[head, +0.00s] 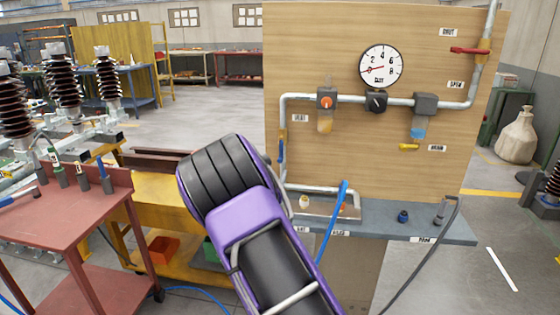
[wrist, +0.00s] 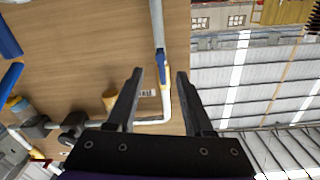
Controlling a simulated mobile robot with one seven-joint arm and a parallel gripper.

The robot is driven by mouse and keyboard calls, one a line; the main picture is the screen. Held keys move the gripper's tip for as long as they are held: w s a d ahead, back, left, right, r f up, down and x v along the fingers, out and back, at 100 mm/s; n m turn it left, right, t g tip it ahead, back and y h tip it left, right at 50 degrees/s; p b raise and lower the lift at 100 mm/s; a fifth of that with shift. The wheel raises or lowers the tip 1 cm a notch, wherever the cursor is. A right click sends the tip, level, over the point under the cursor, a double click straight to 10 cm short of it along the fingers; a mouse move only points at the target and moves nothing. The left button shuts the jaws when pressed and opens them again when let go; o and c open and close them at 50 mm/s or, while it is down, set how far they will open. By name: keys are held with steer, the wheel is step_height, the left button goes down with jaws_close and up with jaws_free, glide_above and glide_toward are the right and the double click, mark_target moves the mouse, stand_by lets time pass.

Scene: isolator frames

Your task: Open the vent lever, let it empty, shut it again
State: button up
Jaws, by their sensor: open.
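The blue vent lever (head: 281,151) is on the vertical pipe at the left edge of the wooden panel, below the VENT label (head: 300,117). In the wrist view the blue lever (wrist: 163,74) lies along the white pipe. My gripper (wrist: 160,75) is open and empty, its fingers on either side of the lever in the picture. I cannot tell whether they reach its depth. In the head view my arm hides the gripper. The pressure gauge (head: 381,66) has its red needle at the low end, near 0.
A red lever (head: 470,51) sits on the right pipe between SHUT and OPEN labels. A yellow lever (head: 409,147) is beside the DRAIN label. A grey shelf (head: 420,222) and a blue hose (head: 331,222) are below. A red table (head: 60,205) stands left.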

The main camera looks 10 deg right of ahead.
mark_target(279, 162)
steer(key=x, duration=0.9)
jaws_close()
stand_by(1.3)
